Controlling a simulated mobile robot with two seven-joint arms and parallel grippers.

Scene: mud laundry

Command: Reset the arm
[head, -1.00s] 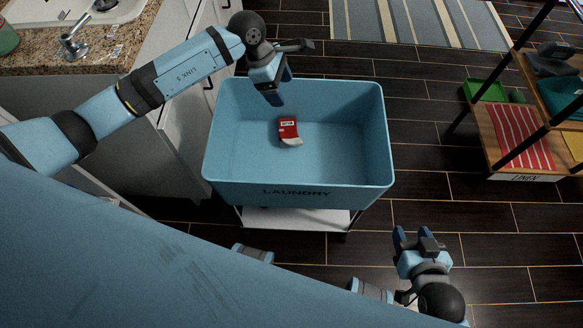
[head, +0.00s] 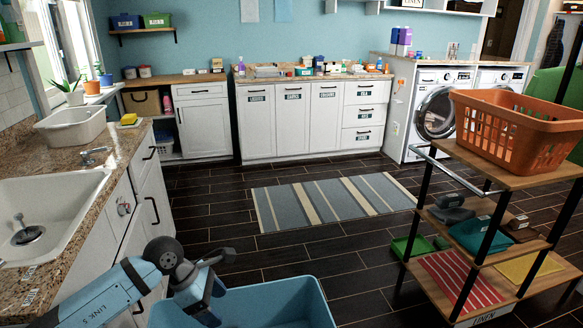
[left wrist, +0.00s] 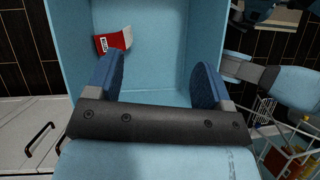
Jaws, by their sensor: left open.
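My left gripper (head: 203,296) is at the bottom of the head view, over the near-left part of the blue laundry bin (head: 275,300). In the left wrist view its two blue fingers (left wrist: 157,80) stand wide apart with nothing between them. Beyond them is the bin's inside, with a red and white packet (left wrist: 113,41) lying in it. The packet is out of sight in the head view. My right gripper is not in the head view, and I cannot make it out in the left wrist view.
A counter with a sink (head: 45,215) runs along the left. A shelf rack (head: 490,255) with an orange basket (head: 520,130) stands at the right. Floor around the striped rug (head: 335,202) is clear. Washing machines (head: 437,110) stand at the back.

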